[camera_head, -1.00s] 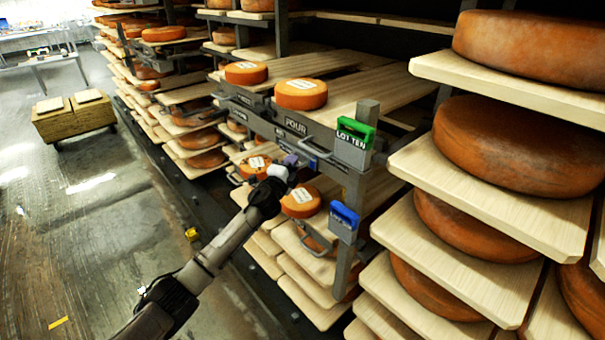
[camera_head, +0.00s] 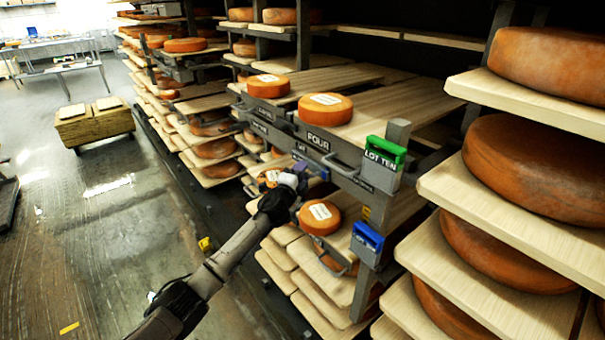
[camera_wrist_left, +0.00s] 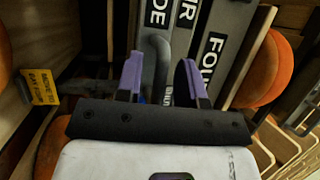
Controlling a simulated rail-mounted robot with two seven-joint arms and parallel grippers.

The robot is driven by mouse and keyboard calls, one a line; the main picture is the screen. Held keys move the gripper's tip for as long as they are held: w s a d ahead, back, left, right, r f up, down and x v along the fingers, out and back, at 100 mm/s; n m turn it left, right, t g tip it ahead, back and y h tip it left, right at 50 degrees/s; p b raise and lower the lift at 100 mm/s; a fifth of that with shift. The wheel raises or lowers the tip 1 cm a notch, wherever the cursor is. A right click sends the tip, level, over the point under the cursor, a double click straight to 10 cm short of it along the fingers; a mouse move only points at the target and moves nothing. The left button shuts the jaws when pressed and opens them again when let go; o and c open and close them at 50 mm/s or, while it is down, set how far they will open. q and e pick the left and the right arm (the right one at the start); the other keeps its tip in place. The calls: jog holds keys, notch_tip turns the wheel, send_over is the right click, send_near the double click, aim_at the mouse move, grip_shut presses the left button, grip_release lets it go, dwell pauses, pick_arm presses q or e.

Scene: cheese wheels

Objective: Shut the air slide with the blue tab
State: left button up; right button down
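Several grey slides with white lettering run along the rack front. A slide (camera_head: 322,141) with large lettering has a bent handle. My left gripper (camera_head: 312,172) is at the rack front below that lettering. In the left wrist view its purple fingers (camera_wrist_left: 160,78) are apart, with a grey curved handle (camera_wrist_left: 154,62) showing between them; I cannot tell whether they touch it. A small blue patch (camera_wrist_left: 140,98) shows by the left finger, partly hidden. A blue-topped tag (camera_head: 367,238) hangs on the rack post, right of the gripper. My right gripper is not in view.
A green-topped tag (camera_head: 384,155) sits higher on the same post. Orange cheese wheels stand near the gripper, one below right (camera_head: 320,217) and one above (camera_head: 325,109). Shelves of large wheels (camera_head: 520,155) fill the right. Open floor lies left, with a wooden crate (camera_head: 94,123).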

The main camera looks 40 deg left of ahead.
pick_arm(q)
jog(key=shift+d, duration=0.2)
jog(key=p+v, duration=0.2)
jog(key=v, duration=1.1)
jog(key=shift+s, duration=0.4)
jog(key=shift+d, duration=0.1)
